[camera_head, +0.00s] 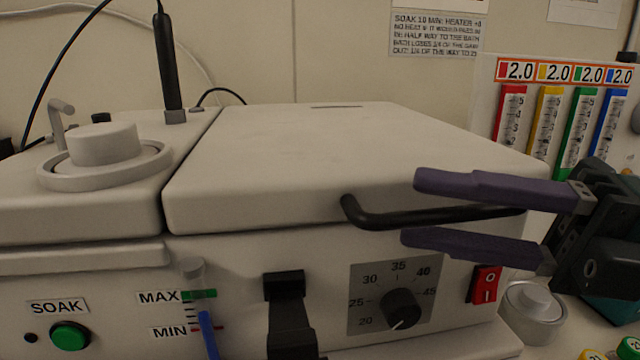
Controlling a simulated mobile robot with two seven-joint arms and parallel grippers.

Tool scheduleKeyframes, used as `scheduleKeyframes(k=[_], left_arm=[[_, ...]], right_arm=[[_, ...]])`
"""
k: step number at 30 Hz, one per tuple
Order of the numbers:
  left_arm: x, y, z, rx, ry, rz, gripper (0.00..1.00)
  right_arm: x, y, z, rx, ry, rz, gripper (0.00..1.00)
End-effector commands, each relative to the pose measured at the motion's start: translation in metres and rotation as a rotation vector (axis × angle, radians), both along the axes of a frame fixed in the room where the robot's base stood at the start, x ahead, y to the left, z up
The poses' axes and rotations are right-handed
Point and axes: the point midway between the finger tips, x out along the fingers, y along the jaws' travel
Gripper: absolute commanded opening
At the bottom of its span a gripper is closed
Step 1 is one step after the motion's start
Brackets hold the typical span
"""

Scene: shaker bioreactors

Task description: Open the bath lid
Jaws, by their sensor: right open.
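The bath lid (300,150) is a large pale cover, lying shut on the bath body. Its black bar handle (370,219) runs along the front edge at the right. My right gripper (410,210) comes in from the right with two purple fingers, one above and one below the handle. The fingers are spread apart and the handle's right part lies between them in the picture; I cannot tell whether they touch it. My left gripper is not in view.
Below the lid are a temperature dial (401,308), a red switch (485,284), a black latch-like part (287,310) and a green SOAK button (70,335). A round-capped unit (105,145) stands left. Coloured gauges (548,120) hang on the right. A pale round container (533,312) sits lower right.

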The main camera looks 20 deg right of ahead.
Motion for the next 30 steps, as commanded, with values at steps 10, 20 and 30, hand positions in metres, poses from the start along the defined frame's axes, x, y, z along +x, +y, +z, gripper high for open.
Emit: scheduleKeyframes(k=[10, 20, 30], left_arm=[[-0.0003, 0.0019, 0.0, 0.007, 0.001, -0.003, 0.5], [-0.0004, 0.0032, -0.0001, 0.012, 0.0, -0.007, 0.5], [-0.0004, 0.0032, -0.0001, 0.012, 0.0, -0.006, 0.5]], right_arm=[[0.0009, 0.0013, -0.0004, 0.001, 0.001, 0.0, 0.36], [0.0009, 0.0013, -0.0003, 0.001, 0.001, 0.0, 0.0], [0.0008, 0.0012, -0.0003, 0.001, 0.001, 0.0, 0.0]])
